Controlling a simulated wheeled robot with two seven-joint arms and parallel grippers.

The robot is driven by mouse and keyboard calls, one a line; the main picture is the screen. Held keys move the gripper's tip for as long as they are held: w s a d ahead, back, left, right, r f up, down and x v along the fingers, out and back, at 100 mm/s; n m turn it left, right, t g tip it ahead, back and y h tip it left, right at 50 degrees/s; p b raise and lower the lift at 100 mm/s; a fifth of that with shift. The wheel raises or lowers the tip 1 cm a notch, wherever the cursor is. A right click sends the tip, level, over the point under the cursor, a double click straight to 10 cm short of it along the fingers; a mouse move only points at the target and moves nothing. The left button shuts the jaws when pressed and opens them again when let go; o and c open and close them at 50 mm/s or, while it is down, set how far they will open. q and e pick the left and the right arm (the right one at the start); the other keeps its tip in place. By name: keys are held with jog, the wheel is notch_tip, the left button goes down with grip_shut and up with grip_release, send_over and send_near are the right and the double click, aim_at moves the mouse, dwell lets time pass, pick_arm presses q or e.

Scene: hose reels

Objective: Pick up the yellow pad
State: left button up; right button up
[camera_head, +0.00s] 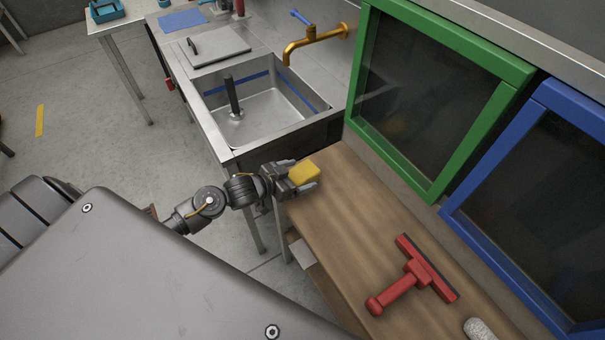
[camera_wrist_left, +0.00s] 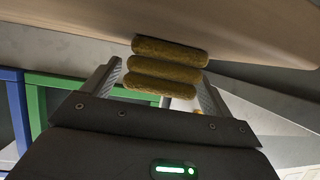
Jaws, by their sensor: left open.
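In the left wrist view, three stacked yellow-brown rounded layers (camera_wrist_left: 168,70) show between the two open fingers. I cannot tell whether they are one ridged pad or separate pads. The jaws are open, and contact with the pad cannot be made out. My right gripper is not in view.
A red squeegee (camera_head: 415,275) lies on the wooden counter (camera_head: 350,215), with a whitish roll (camera_head: 478,329) nearer the front. A green-framed window (camera_head: 440,70) and a blue-framed one (camera_head: 530,210) stand along the back. A metal sink (camera_head: 265,120) with a brass tap (camera_head: 310,38) lies beyond.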

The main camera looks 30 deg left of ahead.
pick_arm(q)
jog(key=shift+x, duration=1)
jog(key=shift+s, duration=0.1)
jog(key=shift+c, duration=0.2)
jog(key=c, duration=1)
jog(key=shift+r, duration=0.15)
